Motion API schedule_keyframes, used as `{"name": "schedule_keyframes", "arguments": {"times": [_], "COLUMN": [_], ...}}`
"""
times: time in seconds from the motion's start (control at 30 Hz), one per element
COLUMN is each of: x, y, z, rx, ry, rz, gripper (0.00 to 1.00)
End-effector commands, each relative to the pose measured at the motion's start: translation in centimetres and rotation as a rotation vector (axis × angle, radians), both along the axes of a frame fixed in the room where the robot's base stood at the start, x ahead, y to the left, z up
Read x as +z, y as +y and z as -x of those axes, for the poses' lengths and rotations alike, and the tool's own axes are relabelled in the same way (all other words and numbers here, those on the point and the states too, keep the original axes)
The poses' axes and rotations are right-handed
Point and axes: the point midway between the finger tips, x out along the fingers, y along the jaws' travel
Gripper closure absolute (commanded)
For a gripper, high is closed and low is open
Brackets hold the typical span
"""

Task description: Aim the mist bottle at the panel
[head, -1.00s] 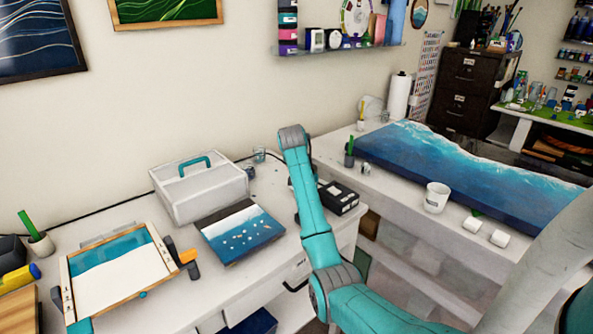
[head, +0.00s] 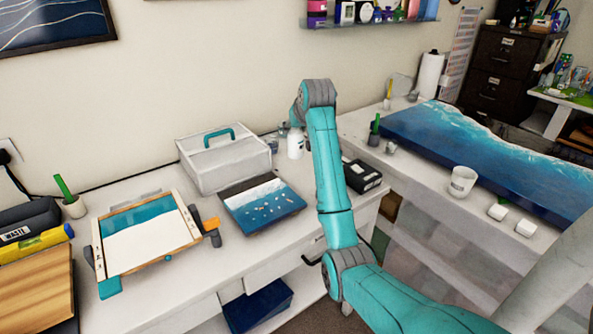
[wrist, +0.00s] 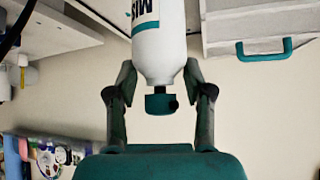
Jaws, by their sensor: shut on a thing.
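The mist bottle is white with dark lettering and a teal nozzle. In the wrist view, the mist bottle (wrist: 160,45) sits between the fingers of my gripper (wrist: 160,78), which is shut on it; the view is upside down. In the head view, the bottle (head: 296,143) shows just left of my arm's far end, over the back of the white desk; the fingers are hidden there. A small blue, sea-painted panel (head: 264,207) with pale dots lies on the desk, in front and left of the bottle. I cannot tell from the head view where the nozzle points.
A white case (head: 222,165) with a teal handle stands left of the bottle. A framed blue-and-white piece (head: 150,235) lies at left, and a black box (head: 361,176) at right. A large sea-painted slab (head: 490,165) and a white cup (head: 462,182) are on the right table.

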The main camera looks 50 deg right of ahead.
Motion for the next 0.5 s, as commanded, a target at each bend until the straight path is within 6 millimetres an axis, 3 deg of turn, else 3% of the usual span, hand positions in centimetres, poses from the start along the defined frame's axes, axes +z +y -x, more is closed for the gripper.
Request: {"name": "schedule_keyframes", "arguments": {"times": [0.2,0.5], "x": [-3.9,-6.3], "y": [0.2,0.1], "z": [0.0,0.0], "rx": [0.007,0.006], "ry": [0.003,0.000], "rz": [-0.002,0.000], "gripper": [1.00,1.00]}}
